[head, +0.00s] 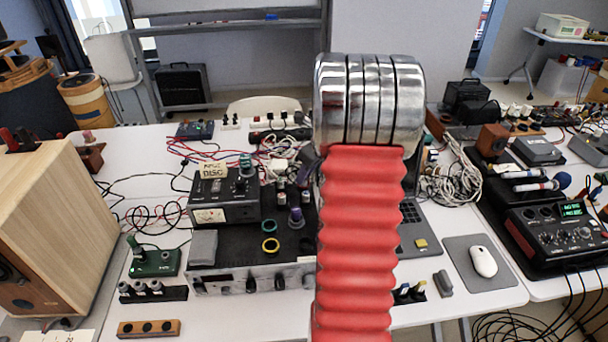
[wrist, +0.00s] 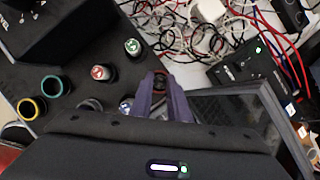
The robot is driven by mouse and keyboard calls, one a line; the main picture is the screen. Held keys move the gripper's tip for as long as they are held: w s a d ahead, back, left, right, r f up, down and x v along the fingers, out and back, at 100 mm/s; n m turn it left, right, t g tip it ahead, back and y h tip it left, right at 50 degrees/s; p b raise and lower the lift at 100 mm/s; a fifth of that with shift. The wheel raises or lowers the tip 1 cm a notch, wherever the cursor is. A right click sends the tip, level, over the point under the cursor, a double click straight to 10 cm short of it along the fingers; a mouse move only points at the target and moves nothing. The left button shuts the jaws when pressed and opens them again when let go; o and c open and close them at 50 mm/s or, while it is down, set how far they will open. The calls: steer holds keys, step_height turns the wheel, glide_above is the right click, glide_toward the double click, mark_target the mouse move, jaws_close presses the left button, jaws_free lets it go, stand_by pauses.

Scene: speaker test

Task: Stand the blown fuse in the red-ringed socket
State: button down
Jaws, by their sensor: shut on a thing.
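In the wrist view my gripper (wrist: 163,92) has its two purple fingers close together on a dark, round-ended piece with a reddish-brown edge, which looks like the blown fuse (wrist: 160,82). The fingers hide most of it. I cannot tell whether its lower end is in the air or in a socket. No red-ringed socket shows clearly. A teal-ringed socket (wrist: 52,87) and a yellow-ringed socket (wrist: 29,108) stand open at the left. Capped cylinders with a red top (wrist: 99,72) and a green top (wrist: 132,46) stand nearby. In the head view my red arm hides the gripper.
The sockets sit on a black-topped device (head: 235,277) on the white table. A dark meter box (head: 226,207) stands at its back left. Tangled cables (wrist: 205,40) lie beyond the fingers. A laptop (head: 411,225) and a mouse (head: 484,262) are to the right.

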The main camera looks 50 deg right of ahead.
steer(key=shift+f, duration=0.3)
steer(key=c, duration=1.7)
jaws_free()
steer(key=shift+r, duration=0.1)
steer(key=shift+s+r, duration=0.1)
steer(key=shift+r, duration=0.45)
steer(key=v, duration=1.1)
steer(key=shift+r, duration=0.15)
